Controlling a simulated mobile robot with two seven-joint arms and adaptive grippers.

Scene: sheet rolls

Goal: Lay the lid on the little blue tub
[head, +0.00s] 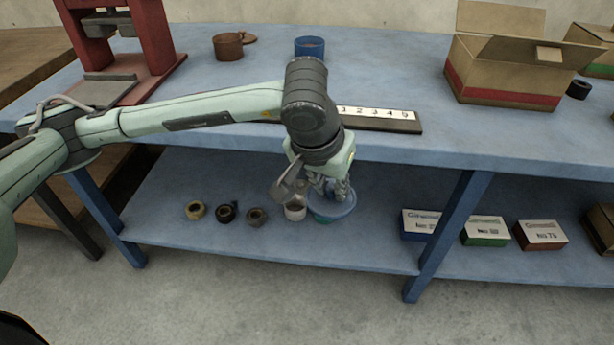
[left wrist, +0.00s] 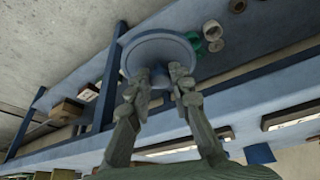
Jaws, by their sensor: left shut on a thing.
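The little blue tub (head: 310,47) stands upright and open at the back of the blue table top. A round blue lid (head: 345,208) is at my left gripper (head: 328,190), over the lower shelf. In the left wrist view, the lid (left wrist: 160,42) is a shallow blue disc with a raised rim. The fingers of my left gripper (left wrist: 165,76) are shut on its middle; the exact grip point is hard to see. The blue tub is well above and behind this gripper. My right gripper is not in view.
The table edge overhangs the lower shelf (head: 170,215). A teal thing (left wrist: 214,46) partly shows beside the lid. A brown tub (head: 228,46), ruler strip (head: 380,119) and carton (head: 495,75) are above.

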